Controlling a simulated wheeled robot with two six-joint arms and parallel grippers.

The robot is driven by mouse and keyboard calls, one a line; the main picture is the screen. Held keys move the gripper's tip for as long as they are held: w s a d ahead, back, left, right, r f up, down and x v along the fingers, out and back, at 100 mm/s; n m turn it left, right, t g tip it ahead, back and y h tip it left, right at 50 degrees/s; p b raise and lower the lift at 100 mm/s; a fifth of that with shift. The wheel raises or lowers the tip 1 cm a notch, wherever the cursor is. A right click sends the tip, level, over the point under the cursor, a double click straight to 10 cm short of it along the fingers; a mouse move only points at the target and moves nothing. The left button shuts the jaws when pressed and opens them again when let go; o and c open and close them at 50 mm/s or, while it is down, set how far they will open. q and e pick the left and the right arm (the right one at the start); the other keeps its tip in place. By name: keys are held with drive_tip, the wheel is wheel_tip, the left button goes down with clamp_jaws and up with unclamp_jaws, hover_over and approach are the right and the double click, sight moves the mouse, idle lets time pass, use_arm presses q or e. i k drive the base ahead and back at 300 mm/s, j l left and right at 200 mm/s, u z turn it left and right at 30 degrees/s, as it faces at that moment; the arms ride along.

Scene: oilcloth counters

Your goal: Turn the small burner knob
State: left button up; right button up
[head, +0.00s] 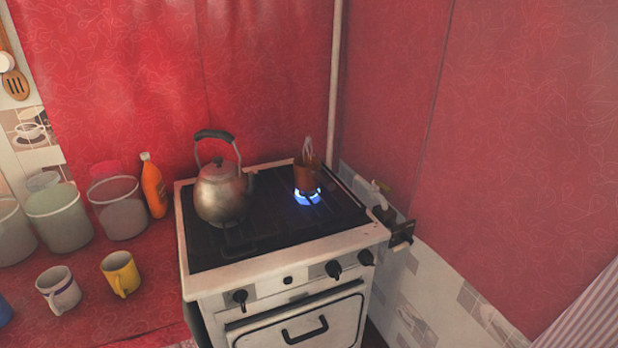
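A white stove (290,262) with a dark hob stands in the middle of the head view. Its front panel has a dark knob at the left (240,297) and two dark knobs at the right, an inner one (334,270) and an outer one (366,258). A small round dark part (288,280) sits between them. I cannot tell which knob serves the small burner. A blue flame (308,197) burns at the hob's back right under a copper pot (307,176). Neither of my grippers is in view.
A metal kettle (220,196) stands on the hob's left. Left of the stove, the red counter holds a yellow mug (121,273), a white mug (58,290), an orange bottle (153,188) and several buckets. A dark fixture (401,236) is by the stove's right edge.

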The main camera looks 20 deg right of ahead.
sight(365, 257)
drive_tip(key=k+l, duration=1.15)
drive_tip(key=i+j, duration=0.2)
drive_tip(key=i, duration=0.35)
